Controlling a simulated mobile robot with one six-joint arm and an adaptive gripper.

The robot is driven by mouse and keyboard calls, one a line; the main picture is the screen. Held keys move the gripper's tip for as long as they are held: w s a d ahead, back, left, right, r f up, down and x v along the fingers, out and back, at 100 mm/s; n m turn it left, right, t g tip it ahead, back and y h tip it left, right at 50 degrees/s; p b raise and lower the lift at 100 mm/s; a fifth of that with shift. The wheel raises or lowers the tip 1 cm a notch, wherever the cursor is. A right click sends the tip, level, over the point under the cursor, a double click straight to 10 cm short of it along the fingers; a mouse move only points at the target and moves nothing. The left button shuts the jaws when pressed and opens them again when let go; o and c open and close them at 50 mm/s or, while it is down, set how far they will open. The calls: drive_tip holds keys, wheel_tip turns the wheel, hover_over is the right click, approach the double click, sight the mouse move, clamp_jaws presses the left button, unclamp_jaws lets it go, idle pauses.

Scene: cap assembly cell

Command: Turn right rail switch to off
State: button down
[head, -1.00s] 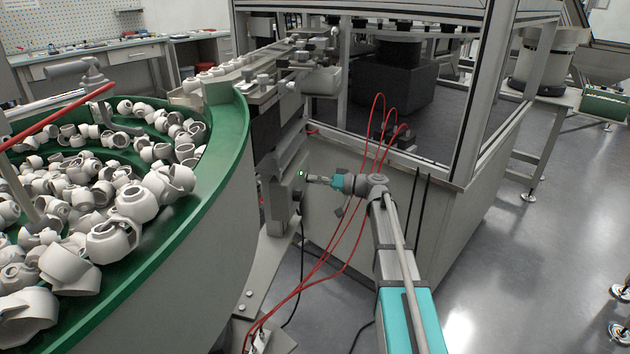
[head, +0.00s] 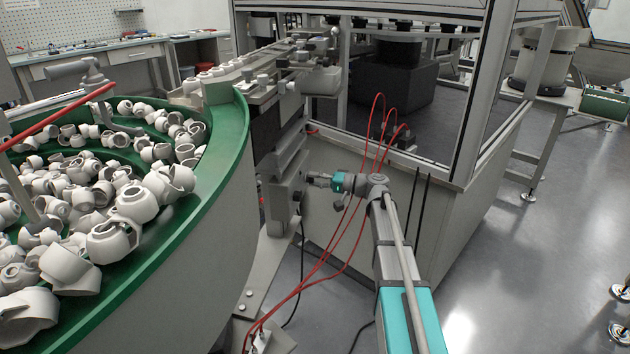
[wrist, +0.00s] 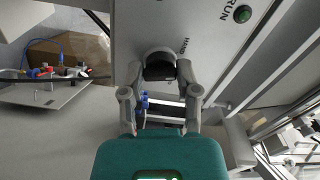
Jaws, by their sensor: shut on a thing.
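The rail switch is a black knob (wrist: 160,72) in a round grey collar on a pale panel (wrist: 200,45), seen in the wrist view. My gripper (wrist: 160,78) is shut on the knob, one finger on each side. The word HAND is printed beside the knob, and a green lamp (wrist: 243,14) sits near the word RUN. In the head view, my gripper (head: 309,178) is at the face of the grey control box (head: 284,195) under the rail. The knob is hidden by the gripper there, and its exact pointing direction cannot be told.
A green-rimmed bowl feeder (head: 225,140) full of white parts stands at the left. Red hoses (head: 335,240) hang close to my arm. A framed glass enclosure (head: 430,120) stands behind. Open floor (head: 530,270) lies to the right.

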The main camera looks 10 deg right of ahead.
drive_tip(key=shift+m, duration=1.5)
drive_tip(key=shift+c, duration=1.7)
unclamp_jaws()
drive_tip(key=v, duration=1.2)
